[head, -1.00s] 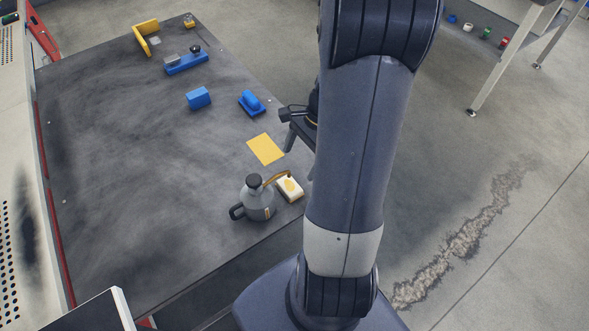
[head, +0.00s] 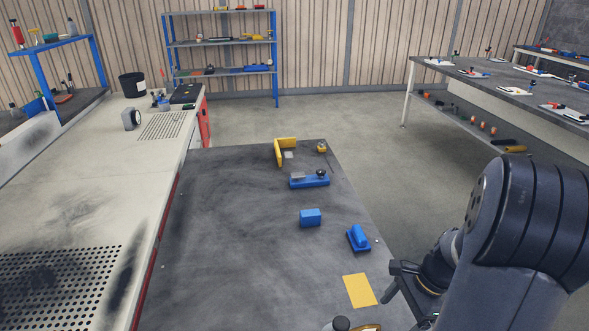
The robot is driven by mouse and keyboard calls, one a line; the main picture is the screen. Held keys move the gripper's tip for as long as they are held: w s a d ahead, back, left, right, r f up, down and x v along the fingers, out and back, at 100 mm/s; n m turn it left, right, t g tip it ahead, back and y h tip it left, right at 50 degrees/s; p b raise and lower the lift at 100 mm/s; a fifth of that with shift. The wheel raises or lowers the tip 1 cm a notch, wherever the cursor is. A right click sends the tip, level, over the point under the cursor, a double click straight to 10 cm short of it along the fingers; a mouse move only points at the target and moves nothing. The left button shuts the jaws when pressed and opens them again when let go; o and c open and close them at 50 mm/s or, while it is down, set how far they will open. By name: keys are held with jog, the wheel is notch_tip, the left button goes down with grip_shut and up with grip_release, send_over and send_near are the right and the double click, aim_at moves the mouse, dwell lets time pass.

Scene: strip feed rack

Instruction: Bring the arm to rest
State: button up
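My gripper (head: 404,311) is in the lower right of the head view, beside the right edge of the dark table (head: 220,230). Its two fingers point down and stand apart, with nothing seen between them. My own arm hides part of it. A yellow sheet (head: 360,290) lies flat on the table just left of the gripper, apart from it. The dark lid of a jug (head: 341,324) shows at the bottom edge; the rest of the jug is cut off.
A blue block (head: 310,217), a blue handled tool (head: 358,238), a blue fixture (head: 310,181) and a yellow angle piece (head: 279,152) sit on the table. A pale bench (head: 90,215) adjoins at left. Blue shelves (head: 221,42) stand behind. Floor is open beyond the table.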

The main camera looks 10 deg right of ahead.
jog(key=b+x, duration=0.1)
jog(key=x, duration=0.8)
notch_tip(320, 180, up, 2)
jog(key=shift+d+r, duration=0.1)
jog(key=shift+r, duration=0.1)
jog(key=shift+r+p, duration=0.3)
jog(key=shift+r, duration=0.45)
